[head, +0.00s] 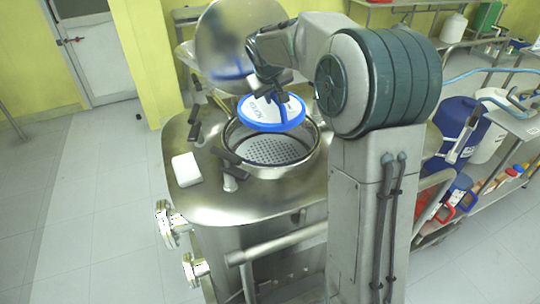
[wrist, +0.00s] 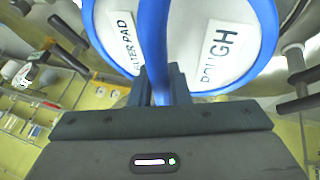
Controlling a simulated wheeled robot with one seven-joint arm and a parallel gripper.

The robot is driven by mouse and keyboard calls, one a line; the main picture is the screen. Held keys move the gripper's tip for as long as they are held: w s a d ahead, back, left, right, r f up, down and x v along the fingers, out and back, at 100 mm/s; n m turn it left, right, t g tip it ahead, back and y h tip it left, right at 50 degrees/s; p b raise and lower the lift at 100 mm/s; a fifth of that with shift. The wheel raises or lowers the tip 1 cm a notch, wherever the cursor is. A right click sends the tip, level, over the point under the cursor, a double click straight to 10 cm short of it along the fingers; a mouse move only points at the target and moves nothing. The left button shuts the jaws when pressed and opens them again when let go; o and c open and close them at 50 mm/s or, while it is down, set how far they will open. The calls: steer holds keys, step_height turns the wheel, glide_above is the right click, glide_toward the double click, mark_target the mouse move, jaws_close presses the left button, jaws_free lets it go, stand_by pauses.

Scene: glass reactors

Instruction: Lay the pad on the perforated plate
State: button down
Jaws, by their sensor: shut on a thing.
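The pad (head: 262,107) is a white disc with a blue rim and printed lettering. My gripper (head: 283,99) is shut on its blue band and holds it above the open vessel mouth, a little tilted. In the wrist view the pad (wrist: 200,50) fills the top, reading "FILTER PAD" and "ROUGH", with the blue band between the jaws of my gripper (wrist: 158,88). The perforated plate (head: 272,152) is a grey disc with many holes inside the round vessel opening, below the pad. The pad hides the plate's far part. The pad and plate look apart.
The steel vessel (head: 190,207) has a raised round lid (head: 238,40) behind the opening and several dark-handled clamps around the rim (head: 240,163). A white block (head: 186,169) lies on the vessel top at left. A shelf cart with blue drums (head: 455,120) stands at right.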

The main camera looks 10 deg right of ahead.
mark_target(271, 106)
steer(key=f, duration=0.1)
steer(key=f+b, duration=0.1)
steer(key=f, duration=0.1)
steer(key=f+b, duration=0.1)
steer(key=f, duration=0.1)
steer(key=shift+w, duration=0.3)
step_height(271, 106, down, 10)
steer(key=shift+r+b, duration=0.1)
steer(key=shift+b, duration=0.8)
steer(key=shift+f+b, duration=0.45)
steer(key=shift+b, duration=0.1)
steer(key=shift+f, duration=0.15)
steer(key=c, duration=1.4)
jaws_free()
steer(key=shift+o, duration=0.2)
